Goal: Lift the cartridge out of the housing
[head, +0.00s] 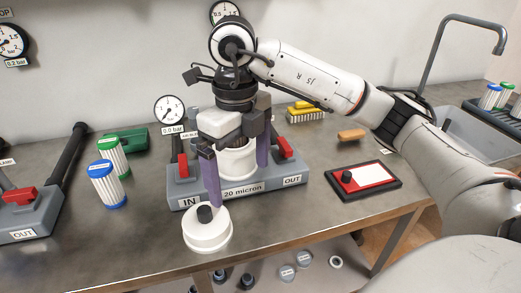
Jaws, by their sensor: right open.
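The white round housing (240,168) stands open-topped in the grey manifold base (240,200) labelled "20 micron", between the IN and OUT ends. My right gripper (236,172) points down over the housing. Its two purple fingers are wide apart, one at the front left of the housing and one at its right. The gripper body covers most of the housing's mouth, and I cannot clearly make out the cartridge inside. A white lid (207,236) with a black knob sits in front of the base. My left gripper is out of view.
Blue-capped (108,187) and green-capped (113,157) cartridges stand at the left. Red valve handles (285,148) flank the housing. A gauge (169,110) rises behind. A red and white panel (363,180) lies right; a sink (465,135) is beyond.

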